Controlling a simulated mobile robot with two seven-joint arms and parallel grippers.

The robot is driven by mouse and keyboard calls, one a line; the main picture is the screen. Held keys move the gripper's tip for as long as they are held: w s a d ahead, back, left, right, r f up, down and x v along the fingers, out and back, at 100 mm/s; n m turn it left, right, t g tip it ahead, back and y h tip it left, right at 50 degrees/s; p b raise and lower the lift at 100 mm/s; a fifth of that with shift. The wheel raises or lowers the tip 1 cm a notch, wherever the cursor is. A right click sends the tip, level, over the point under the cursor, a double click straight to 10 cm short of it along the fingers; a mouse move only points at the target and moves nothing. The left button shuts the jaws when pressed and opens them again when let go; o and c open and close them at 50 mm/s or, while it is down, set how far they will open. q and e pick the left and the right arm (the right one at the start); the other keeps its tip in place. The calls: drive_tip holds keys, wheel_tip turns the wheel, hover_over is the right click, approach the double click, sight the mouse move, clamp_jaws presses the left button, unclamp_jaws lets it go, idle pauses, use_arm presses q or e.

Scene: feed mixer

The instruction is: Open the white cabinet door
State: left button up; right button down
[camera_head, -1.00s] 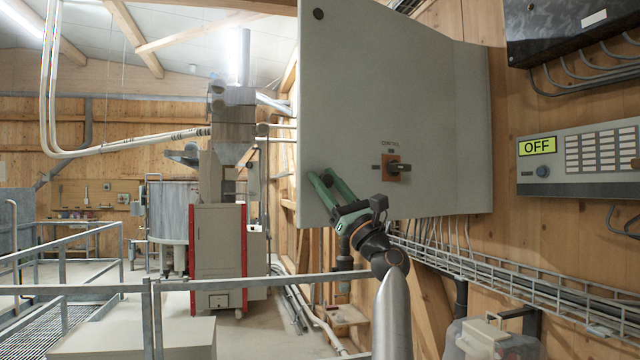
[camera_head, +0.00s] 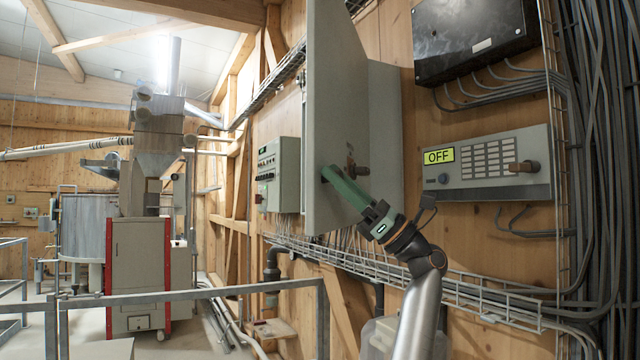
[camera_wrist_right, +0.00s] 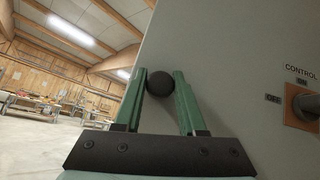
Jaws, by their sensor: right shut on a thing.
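The white cabinet door (camera_head: 335,110) stands out from the wall at an angle, hinged at its right side on the cabinet body (camera_head: 387,130). Its outer face is seen steeply from the side and its top runs out of the picture. My right gripper (camera_head: 328,174) is at the door's lower free edge, its green fingers shut on a round dark knob (camera_wrist_right: 160,83), as the right wrist view shows. The inside of the cabinet is hidden. A rotary switch (camera_head: 351,168) sits on the door and also shows in the right wrist view (camera_wrist_right: 306,104). My left gripper is out of view.
A smaller control box (camera_head: 279,175) hangs on the wall behind the door. A panel reading OFF (camera_head: 485,163) and a black box (camera_head: 475,38) are to the right. A cable tray (camera_head: 480,297) runs below. A metal railing (camera_head: 190,293) crosses in front.

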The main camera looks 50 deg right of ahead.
drive_tip(key=shift+s, duration=0.1)
drive_tip(key=c, duration=0.5)
unclamp_jaws()
use_arm(q)
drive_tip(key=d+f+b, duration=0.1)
drive_tip(key=b, duration=0.1)
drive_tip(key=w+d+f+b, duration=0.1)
drive_tip(key=b, duration=0.2)
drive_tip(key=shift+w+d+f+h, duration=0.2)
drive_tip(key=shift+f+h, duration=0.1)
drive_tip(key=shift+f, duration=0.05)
use_arm(e)
drive_tip(key=v, duration=1.2)
drive_tip(key=shift+s+f, duration=0.15)
drive_tip(key=shift+f, duration=0.05)
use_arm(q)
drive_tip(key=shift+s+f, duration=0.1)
use_arm(e)
drive_tip(key=shift+d, duration=0.1)
